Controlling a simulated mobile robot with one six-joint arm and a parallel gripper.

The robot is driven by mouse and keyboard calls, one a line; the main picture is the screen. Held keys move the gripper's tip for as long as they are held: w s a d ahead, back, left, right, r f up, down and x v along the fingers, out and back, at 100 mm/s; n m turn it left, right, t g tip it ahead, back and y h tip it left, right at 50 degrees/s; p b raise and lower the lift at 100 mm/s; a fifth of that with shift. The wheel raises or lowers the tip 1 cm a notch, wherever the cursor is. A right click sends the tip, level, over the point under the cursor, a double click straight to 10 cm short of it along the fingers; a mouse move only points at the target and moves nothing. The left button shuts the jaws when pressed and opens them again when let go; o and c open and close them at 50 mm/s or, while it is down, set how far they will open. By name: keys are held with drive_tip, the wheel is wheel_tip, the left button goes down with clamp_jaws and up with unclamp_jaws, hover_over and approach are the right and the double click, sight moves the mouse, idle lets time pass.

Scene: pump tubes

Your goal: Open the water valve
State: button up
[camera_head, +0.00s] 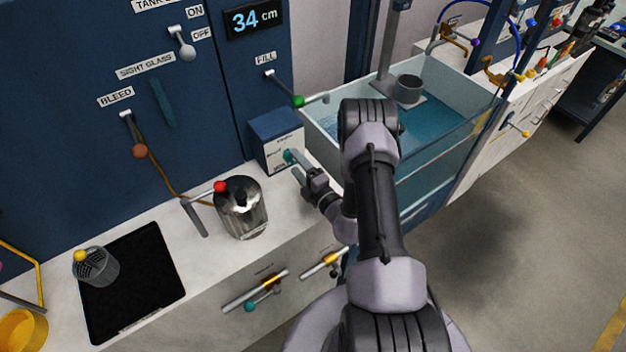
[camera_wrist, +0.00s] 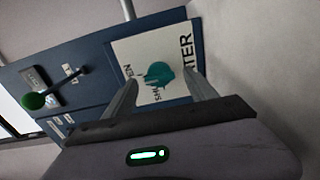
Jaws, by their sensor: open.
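The water valve is a blue box with a white label plate (camera_head: 271,158) and a teal handle (camera_head: 289,156), standing on the counter by the panel. My gripper (camera_head: 299,168) is close in front of the handle. In the wrist view the teal handle (camera_wrist: 158,75) lies between and beyond the fingertips of my gripper (camera_wrist: 163,88), against the white plate (camera_wrist: 142,54) with partly hidden lettering that reads "WATER" in part. The fingers are spread apart, one on each side of the handle. I cannot tell whether either finger touches it.
The green-knobbed FILL lever (camera_head: 298,101) is above the box. A clear water tank (camera_head: 440,140) stands to the right. A black mat (camera_head: 150,290) lies on the counter at left.

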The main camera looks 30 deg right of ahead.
drive_tip(key=s, duration=1)
drive_tip(key=s+p, duration=0.1)
drive_tip(key=s, duration=0.3)
drive_tip(key=shift+s+d, duration=0.25)
drive_tip(key=shift+s, duration=0.15)
